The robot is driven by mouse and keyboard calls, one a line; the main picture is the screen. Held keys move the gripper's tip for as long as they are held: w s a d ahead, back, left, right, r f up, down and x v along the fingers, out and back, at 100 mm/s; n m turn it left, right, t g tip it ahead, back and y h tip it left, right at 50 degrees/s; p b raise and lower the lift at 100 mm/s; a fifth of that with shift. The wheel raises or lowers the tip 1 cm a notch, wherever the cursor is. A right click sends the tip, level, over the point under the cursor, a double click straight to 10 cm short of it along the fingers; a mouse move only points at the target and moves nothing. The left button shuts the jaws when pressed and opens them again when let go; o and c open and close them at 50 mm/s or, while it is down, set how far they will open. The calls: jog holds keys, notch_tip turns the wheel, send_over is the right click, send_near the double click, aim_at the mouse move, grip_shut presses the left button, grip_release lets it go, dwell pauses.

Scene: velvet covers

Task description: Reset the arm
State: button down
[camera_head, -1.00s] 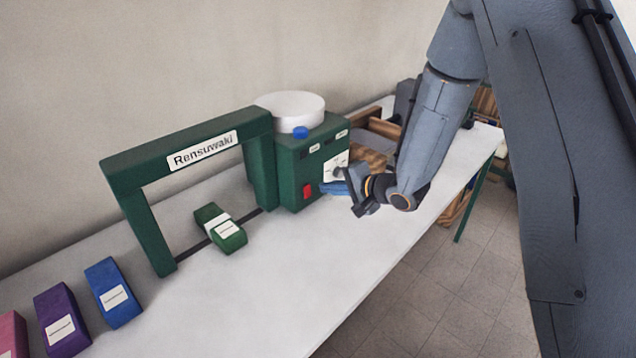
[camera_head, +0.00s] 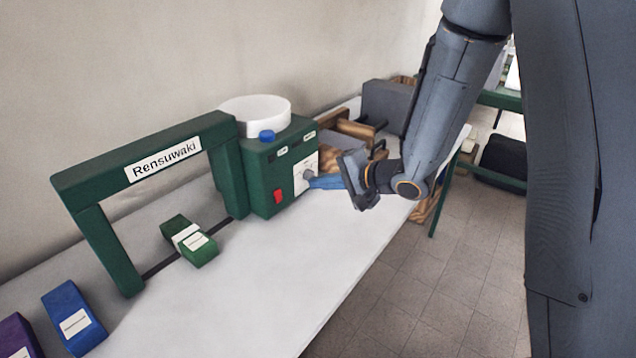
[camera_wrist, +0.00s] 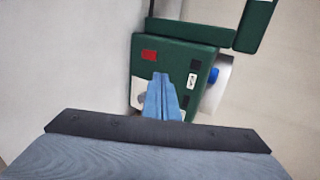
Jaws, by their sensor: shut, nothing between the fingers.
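My gripper (camera_head: 312,182) is shut and empty. Its blue fingers point at the front of the green machine (camera_head: 262,190), close to the pale dial plate. I cannot tell whether they touch it. In the wrist view the closed fingers (camera_wrist: 161,82) lie over the machine's face (camera_wrist: 150,62) and hide part of the dial plate. My forearm hangs down from the upper right in the head view.
The machine has a red switch (camera_head: 278,196), a blue knob (camera_head: 267,136), a white drum (camera_head: 255,112) and a green arch (camera_head: 145,166). A green velvet cover (camera_head: 190,240) lies under the arch. A blue cover (camera_head: 74,318) lies nearer. The white table's (camera_head: 270,290) front is clear.

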jog(key=s+d+n+h, duration=0.45)
jog(key=d+h, duration=0.45)
jog(key=d, duration=0.6)
jog(key=s+d+n+g, duration=0.2)
jog(key=s+g, duration=0.4)
jog(key=s, duration=1.1)
jog(key=shift+s+r+n+g+h, duration=0.3)
jog(key=shift+n+h, duration=0.1)
jog(key=shift+n, duration=0.25)
